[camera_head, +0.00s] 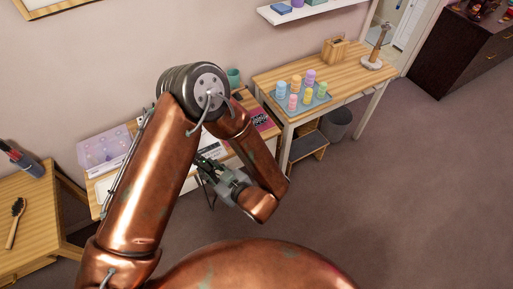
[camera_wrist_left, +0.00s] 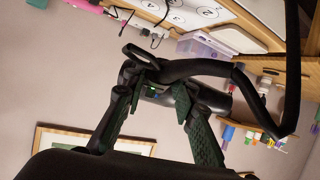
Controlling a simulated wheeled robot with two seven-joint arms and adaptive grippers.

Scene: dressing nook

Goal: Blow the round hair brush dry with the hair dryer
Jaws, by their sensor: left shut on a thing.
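My left gripper (camera_head: 222,180) is in front of the middle desk in the head view, partly covered by my own arm. In the left wrist view its two green-padded fingers (camera_wrist_left: 158,100) are closed around a dark cylindrical part of a black object, which looks like the hair dryer (camera_wrist_left: 215,98). A thick black curved piece, perhaps its cord, loops beside it. A brush (camera_head: 18,207) with a dark bristled head and wooden handle lies on the left wooden table; I cannot tell if it is the round one. My right gripper is not in view.
The middle desk carries a clear lilac box (camera_head: 103,150) and a white sheet, with numbered circles in the wrist view (camera_wrist_left: 190,12). The right table holds several pastel bottles on a tray (camera_head: 322,98). The floor at right is clear.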

